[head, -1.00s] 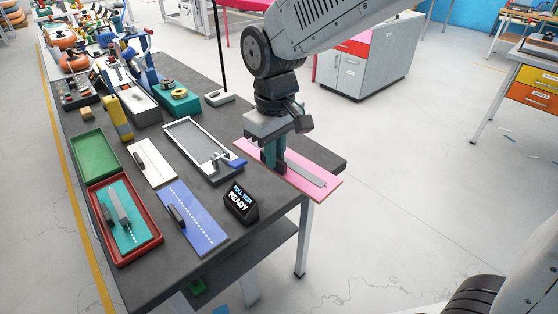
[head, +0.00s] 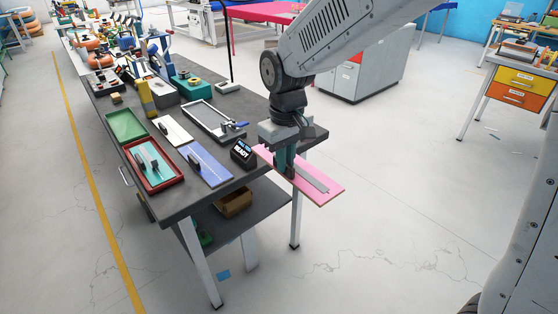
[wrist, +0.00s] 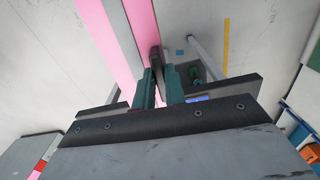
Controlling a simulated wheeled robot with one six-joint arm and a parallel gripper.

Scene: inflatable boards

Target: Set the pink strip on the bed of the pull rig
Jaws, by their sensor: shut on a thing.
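The pink strip (head: 330,194) has a grey band along its middle. My gripper (head: 287,172) is shut on it near its left end and holds it about level, at the table's right edge and partly out past it. In the wrist view, the jaws (wrist: 160,76) close on a dark upright piece on the pink strip (wrist: 104,38). The pull rig (head: 209,122) lies on the table to the left, with a pale frame, a dark bed and a blue-handled clamp at its near right end. The bed looks empty. A black display (head: 243,151) reading READY stands beside the rig.
A blue strip (head: 210,168), a white strip (head: 175,132), a green tray (head: 125,125) and a red tray (head: 147,187) holding a teal strip lie left of the rig. A tall black pole (head: 228,45) rises behind. Floor right of the table is clear.

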